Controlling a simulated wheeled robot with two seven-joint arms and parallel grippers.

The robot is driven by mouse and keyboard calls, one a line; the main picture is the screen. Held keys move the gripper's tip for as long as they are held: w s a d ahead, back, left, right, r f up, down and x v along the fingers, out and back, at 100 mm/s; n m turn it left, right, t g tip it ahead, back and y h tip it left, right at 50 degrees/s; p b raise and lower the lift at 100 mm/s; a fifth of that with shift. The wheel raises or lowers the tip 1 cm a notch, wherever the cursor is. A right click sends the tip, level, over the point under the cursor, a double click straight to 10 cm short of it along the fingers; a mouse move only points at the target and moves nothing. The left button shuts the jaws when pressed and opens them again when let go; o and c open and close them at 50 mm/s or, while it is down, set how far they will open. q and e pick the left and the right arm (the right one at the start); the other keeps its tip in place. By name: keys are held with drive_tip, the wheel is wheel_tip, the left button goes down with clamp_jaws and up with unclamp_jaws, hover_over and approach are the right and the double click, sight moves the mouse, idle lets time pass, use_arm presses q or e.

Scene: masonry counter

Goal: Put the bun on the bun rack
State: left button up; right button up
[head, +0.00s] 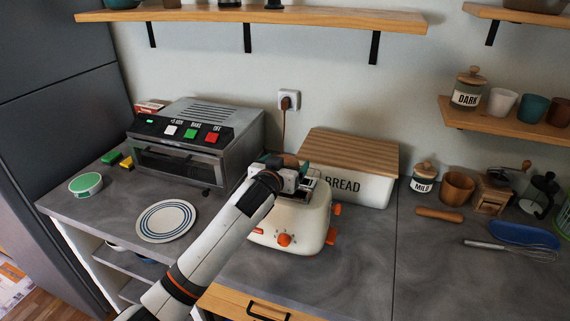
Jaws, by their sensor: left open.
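My left arm reaches in from the bottom left, and my left gripper (301,174) is over the top of the cream toaster (300,226), which has orange knobs and levers. The gripper is open. A small rounded brown patch (290,159) shows just behind the gripper; it may be the bun, but most of it is hidden and I cannot tell what it rests on. Metal parts show at the toaster's top beside the gripper; I cannot tell whether they are the bun rack. My right gripper is not in view.
A wooden-lidded bread box (367,189) stands right behind the toaster. A steel toaster oven (195,140) and a striped plate (166,221) are to the left. The counter front right of the toaster is clear.

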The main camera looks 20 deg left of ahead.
use_arm(q)
drive_tip(key=shift+r, duration=0.2)
drive_tip(key=s+r+b, duration=0.2)
drive_tip(key=s, duration=0.9)
drive_tip(key=shift+s+a+r, duration=0.15)
drive_tip(key=shift+s+a, duration=0.1)
drive_tip(key=shift+s, duration=0.15)
